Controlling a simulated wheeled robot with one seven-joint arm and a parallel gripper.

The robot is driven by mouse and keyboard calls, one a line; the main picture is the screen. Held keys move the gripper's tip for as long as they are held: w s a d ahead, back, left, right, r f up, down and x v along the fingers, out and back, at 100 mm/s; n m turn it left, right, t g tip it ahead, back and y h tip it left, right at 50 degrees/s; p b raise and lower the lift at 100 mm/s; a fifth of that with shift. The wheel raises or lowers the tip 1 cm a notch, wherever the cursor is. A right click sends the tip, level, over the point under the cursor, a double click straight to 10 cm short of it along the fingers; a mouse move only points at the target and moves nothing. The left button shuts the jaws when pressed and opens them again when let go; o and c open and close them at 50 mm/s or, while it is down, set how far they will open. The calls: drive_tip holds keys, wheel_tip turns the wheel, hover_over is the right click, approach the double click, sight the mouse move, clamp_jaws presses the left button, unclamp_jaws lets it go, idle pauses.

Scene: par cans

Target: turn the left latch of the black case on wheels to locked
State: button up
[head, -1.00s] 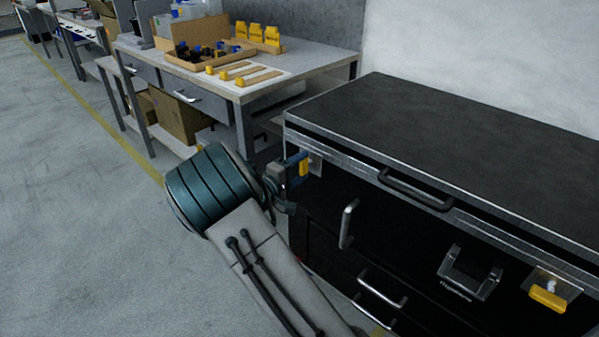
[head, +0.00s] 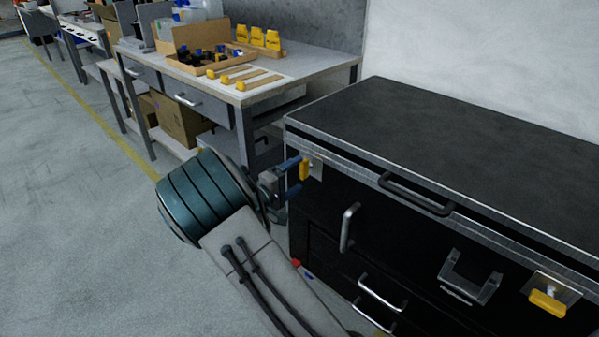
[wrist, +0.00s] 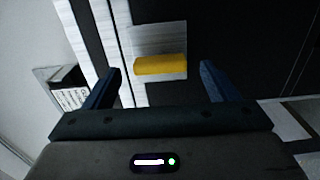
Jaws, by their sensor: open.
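The black case (head: 455,135) stands at the right in the head view; its wheels do not show. Its left latch (head: 304,170) has a yellow handle on a pale metal plate near the front's upper left corner. The handle points up and down in the head view. In the wrist view the handle (wrist: 160,65) lies crosswise in the gap between the fingertips. My gripper (head: 294,175) is open just left of the latch, its blue fingers pointing at it. In the wrist view my gripper (wrist: 160,70) has a finger beyond each handle end, with no contact visible.
The right latch (head: 548,302) has a yellow handle lying nearly level. A bar handle (head: 348,228) and a drawer handle (head: 382,292) stick out from the case front. A workbench (head: 300,75) with a wooden tray stands behind left. The floor at left is clear.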

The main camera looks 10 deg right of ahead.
drive_tip(key=p+v, duration=0.1)
drive_tip(key=v, duration=1)
drive_tip(key=shift+p, duration=0.4)
drive_tip(key=s+d+r+m+g+y+p, duration=0.5)
drive_tip(key=s+d+r+g+p, duration=0.5)
drive_tip(key=s+d+r+p, duration=0.35)
drive_tip(key=s+a+r+m+t+y+p, duration=0.1)
drive_tip(key=s+r+y+p, duration=0.3)
drive_tip(key=r, duration=0.6)
drive_tip(key=s+a+r+m+t+y+p, duration=0.1)
drive_tip(key=s+r+y+p, duration=0.4)
drive_tip(key=s+r+p, duration=0.4)
wheel_tip(320, 180, up, 3)
drive_tip(key=shift+s+f+y, duration=0.2)
drive_tip(key=shift+s+y, duration=0.1)
drive_tip(key=shift+s, duration=0.4)
drive_tip(key=shift+c, duration=0.3)
